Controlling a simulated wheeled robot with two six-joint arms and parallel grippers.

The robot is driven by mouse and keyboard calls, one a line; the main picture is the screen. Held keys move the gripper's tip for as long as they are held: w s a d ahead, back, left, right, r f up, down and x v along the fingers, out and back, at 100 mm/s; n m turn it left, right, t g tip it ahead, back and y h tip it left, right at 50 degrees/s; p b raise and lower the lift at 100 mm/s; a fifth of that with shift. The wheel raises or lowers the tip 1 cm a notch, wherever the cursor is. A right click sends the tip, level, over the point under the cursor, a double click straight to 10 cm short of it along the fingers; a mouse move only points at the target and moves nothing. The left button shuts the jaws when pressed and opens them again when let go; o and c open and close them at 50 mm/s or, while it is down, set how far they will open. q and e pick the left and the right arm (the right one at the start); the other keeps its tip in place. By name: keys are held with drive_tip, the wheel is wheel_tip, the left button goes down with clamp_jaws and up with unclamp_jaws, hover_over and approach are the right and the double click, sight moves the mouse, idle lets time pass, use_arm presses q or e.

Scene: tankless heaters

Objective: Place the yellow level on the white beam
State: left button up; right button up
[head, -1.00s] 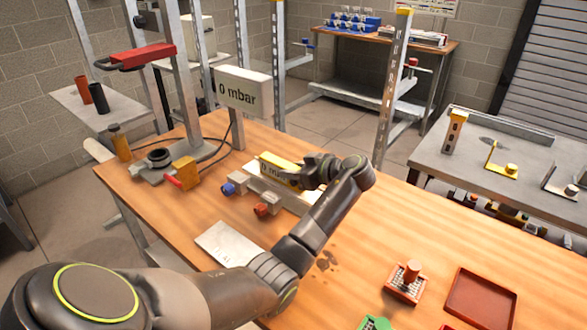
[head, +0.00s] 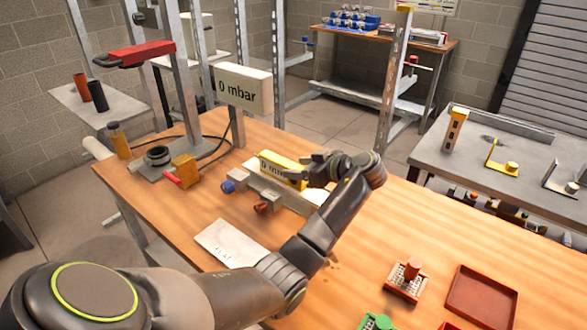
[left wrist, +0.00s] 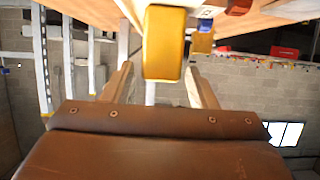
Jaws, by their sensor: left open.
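The yellow level (head: 277,171), with dark lettering on its side, sits lengthwise along the white beam (head: 262,187) on the wooden bench, in the head view. It appears to rest on the beam's top; the exact contact is hard to tell. My left gripper (head: 312,178) is at the level's right end and partly hides it and the beam. In the left wrist view the fingers (left wrist: 160,85) stand apart, with the end of the yellow level (left wrist: 164,45) just ahead, between them, and gaps on both sides. My right gripper is not in view.
Blue (head: 228,187) and red (head: 262,207) valve handles stick out before the beam. The "0 mbar" display (head: 243,89) stands behind. A pale plate (head: 230,243) lies at the front.

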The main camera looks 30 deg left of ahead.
use_arm(q)
drive_tip(key=b+v, duration=0.1)
drive_tip(key=v, duration=0.8)
drive_tip(key=shift+d+r, duration=0.2)
drive_tip(key=shift+d, duration=0.1)
drive_tip(key=shift+f, duration=0.1)
